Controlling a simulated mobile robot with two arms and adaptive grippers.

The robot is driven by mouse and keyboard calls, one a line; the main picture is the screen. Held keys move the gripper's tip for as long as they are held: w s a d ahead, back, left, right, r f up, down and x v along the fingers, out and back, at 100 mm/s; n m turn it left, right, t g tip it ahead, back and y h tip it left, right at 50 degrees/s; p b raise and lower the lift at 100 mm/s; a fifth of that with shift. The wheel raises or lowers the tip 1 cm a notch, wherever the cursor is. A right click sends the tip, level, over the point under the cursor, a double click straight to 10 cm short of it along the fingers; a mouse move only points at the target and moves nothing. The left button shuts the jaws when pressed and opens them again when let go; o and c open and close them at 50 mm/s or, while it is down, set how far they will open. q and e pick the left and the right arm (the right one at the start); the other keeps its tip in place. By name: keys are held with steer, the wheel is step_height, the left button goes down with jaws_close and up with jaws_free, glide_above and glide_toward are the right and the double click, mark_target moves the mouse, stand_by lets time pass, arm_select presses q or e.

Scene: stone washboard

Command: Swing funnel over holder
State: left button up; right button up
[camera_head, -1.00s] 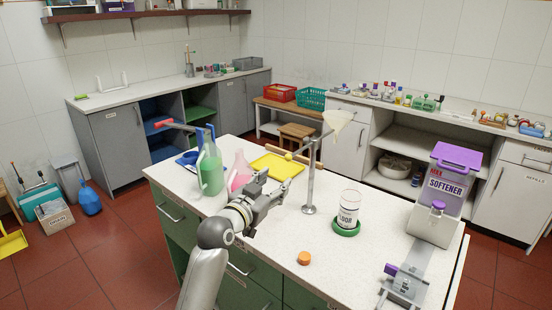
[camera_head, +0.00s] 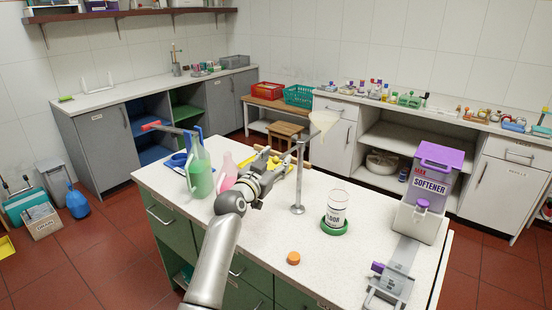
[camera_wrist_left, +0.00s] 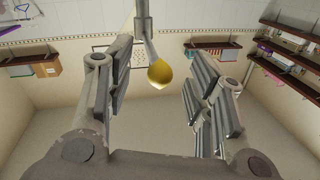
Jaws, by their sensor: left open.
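A translucent cream funnel (camera_head: 323,121) sits high on a metal stand (camera_head: 299,185) on the white worktop. A clear labelled jar (camera_head: 336,208) stands upright in a green round holder (camera_head: 334,226), to the right of the stand's base; the funnel is not over it. My left gripper (camera_head: 274,162) is raised left of the stand and is open. In the left wrist view, a yellow knob (camera_wrist_left: 160,74) on a metal rod (camera_wrist_left: 146,38) hangs between the spread fingers (camera_wrist_left: 160,85), with gaps on both sides. My right gripper is out of view.
An orange cap (camera_head: 293,258) lies near the front edge. A purple-topped softener dispenser (camera_head: 430,185) stands right.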

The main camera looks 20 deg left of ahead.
arm_select(q)
steer(key=shift+w+d, duration=0.1)
steer(key=shift+w, duration=0.5)
jaws_close()
